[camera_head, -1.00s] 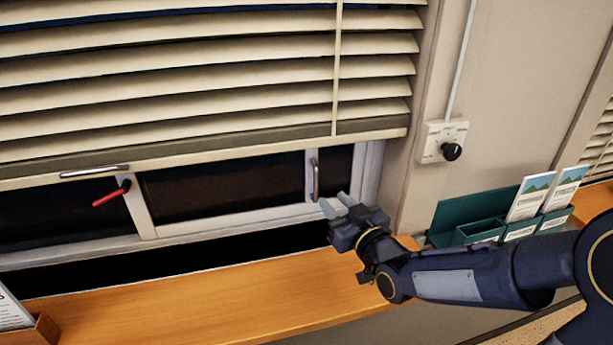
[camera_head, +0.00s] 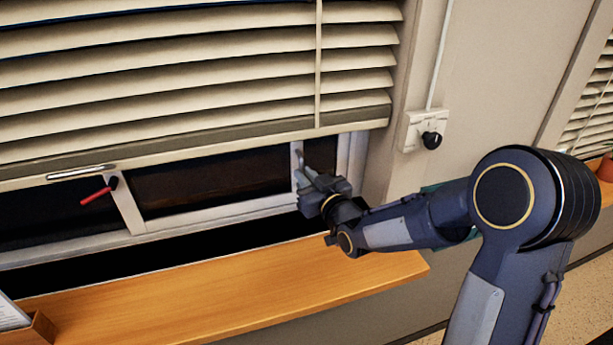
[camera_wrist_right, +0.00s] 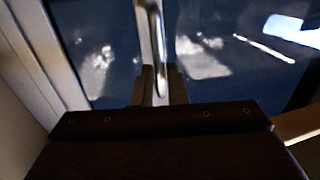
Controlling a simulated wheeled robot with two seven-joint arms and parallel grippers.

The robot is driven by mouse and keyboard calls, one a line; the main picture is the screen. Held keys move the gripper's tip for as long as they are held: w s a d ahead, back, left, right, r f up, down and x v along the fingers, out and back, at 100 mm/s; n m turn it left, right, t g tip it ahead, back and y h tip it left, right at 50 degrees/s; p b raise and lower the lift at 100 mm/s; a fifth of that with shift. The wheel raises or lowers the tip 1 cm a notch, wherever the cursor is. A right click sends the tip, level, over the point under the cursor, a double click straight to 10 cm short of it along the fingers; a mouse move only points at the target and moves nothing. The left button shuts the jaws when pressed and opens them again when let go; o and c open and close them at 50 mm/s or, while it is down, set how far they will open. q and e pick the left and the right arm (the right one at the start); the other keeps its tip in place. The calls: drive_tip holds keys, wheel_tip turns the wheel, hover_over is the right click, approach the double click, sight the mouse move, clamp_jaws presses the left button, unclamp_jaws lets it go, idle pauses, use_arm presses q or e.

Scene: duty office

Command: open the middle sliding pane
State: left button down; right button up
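The middle sliding pane (camera_head: 215,183) is a dark glass pane in a pale frame, below the lowered blind. An upright metal handle (camera_head: 298,155) stands at its right edge. In the right wrist view the handle (camera_wrist_right: 153,35) runs down between my fingers. My right gripper (camera_head: 304,178) is at the lower part of this handle. In the wrist view its two fingers (camera_wrist_right: 160,88) stand on either side of the handle with a narrow gap. I cannot tell whether they press on it. My left gripper is not in view.
A wooden sill (camera_head: 220,290) runs below. A wall switch (camera_head: 425,131) is to the right.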

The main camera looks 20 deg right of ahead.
clamp_jaws()
drive_tip(key=shift+a+f, duration=0.1)
drive_tip(key=shift+a, duration=0.2)
drive_tip(key=s+a+b, duration=0.1)
drive_tip(key=a+b, duration=0.2)
drive_tip(key=a, duration=2.5)
drive_tip(key=shift+o, duration=2.4)
unclamp_jaws()
